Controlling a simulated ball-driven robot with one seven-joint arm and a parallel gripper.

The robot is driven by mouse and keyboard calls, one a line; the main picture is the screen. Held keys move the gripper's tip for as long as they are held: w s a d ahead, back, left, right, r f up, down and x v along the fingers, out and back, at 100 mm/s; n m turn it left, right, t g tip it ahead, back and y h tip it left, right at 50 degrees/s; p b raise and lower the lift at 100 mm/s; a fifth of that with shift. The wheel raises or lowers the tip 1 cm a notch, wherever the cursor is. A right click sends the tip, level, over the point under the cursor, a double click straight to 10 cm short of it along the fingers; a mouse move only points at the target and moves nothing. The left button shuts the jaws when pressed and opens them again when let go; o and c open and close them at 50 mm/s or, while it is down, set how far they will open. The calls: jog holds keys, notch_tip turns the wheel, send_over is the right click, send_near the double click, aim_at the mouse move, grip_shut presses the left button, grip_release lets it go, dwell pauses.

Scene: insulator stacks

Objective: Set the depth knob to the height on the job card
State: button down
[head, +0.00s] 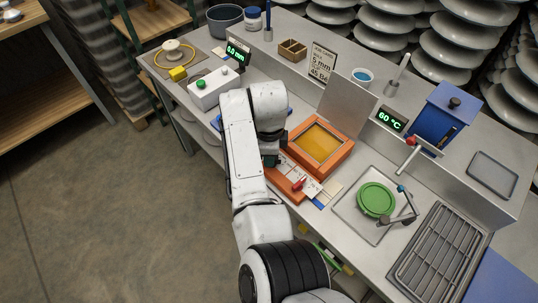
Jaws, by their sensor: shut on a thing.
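The job card (322,63) stands upright on the back ledge; it reads 5 mm and, below, 45 with letters I cannot fully read. An orange dipping unit (343,155) with a yellow bed and a raised grey lid stands mid-bench. A pale scale strip with a red pointer (299,184) lies along its front. My gripper (270,160) is lowered at the unit's left end, mostly hidden behind my arm. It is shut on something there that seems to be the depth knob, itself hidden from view.
A white box with a green button (201,84) and a display in mm (237,52) stand left. A 60 °C display (391,119) and blue tank (438,115) stand right. A green disc (376,199) sits on a tray, beside a slatted rack (436,262).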

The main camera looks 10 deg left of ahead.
jog(key=shift+w+r, duration=0.1)
jog(key=c, duration=1.2)
grip_release()
jog(key=shift+o, duration=0.2)
notch_tip(320, 180, up, 11)
jog(key=shift+b, duration=0.4)
jog(key=shift+f, duration=0.2)
